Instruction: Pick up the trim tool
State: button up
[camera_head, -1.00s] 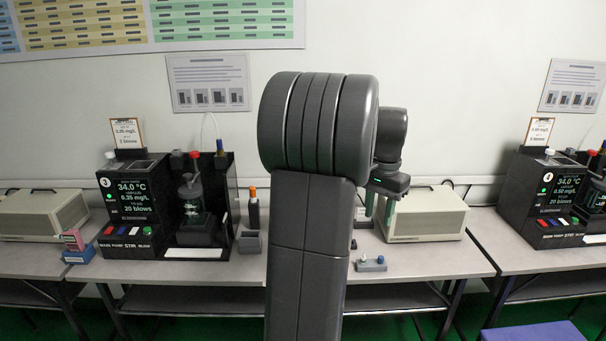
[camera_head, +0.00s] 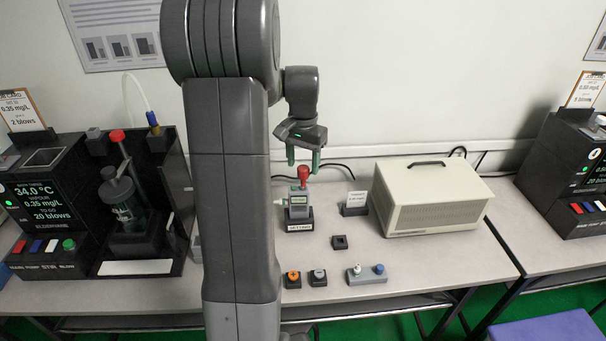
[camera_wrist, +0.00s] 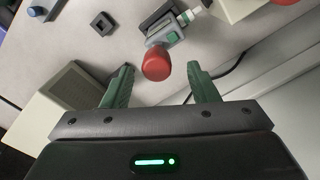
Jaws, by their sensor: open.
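No thing in view is readably marked as the trim tool. A grey-green upright device with a red knob (camera_head: 303,174) stands in a dark labelled base (camera_head: 300,225) right of my arm; the knob also shows in the wrist view (camera_wrist: 157,64). My gripper (camera_head: 303,162) is open and empty just above the knob, pointing down. In the wrist view its green fingers (camera_wrist: 160,84) are spread, with the knob showing between and beyond them. The dark orange-topped tool seen earlier in a grey holder is hidden behind my arm.
A beige box (camera_head: 430,198) stands right of the device, with a small sign (camera_head: 356,203) between. Small dark blocks and a grey block with two knobs (camera_head: 367,275) lie near the front edge. A black tester (camera_head: 40,205) stands left. The bench at front right is clear.

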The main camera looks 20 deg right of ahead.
aim_at(303, 167)
jog(key=f, duration=0.4)
jog(key=shift+s, duration=0.25)
jog(key=c, duration=1.1)
jog(key=shift+c, duration=0.2)
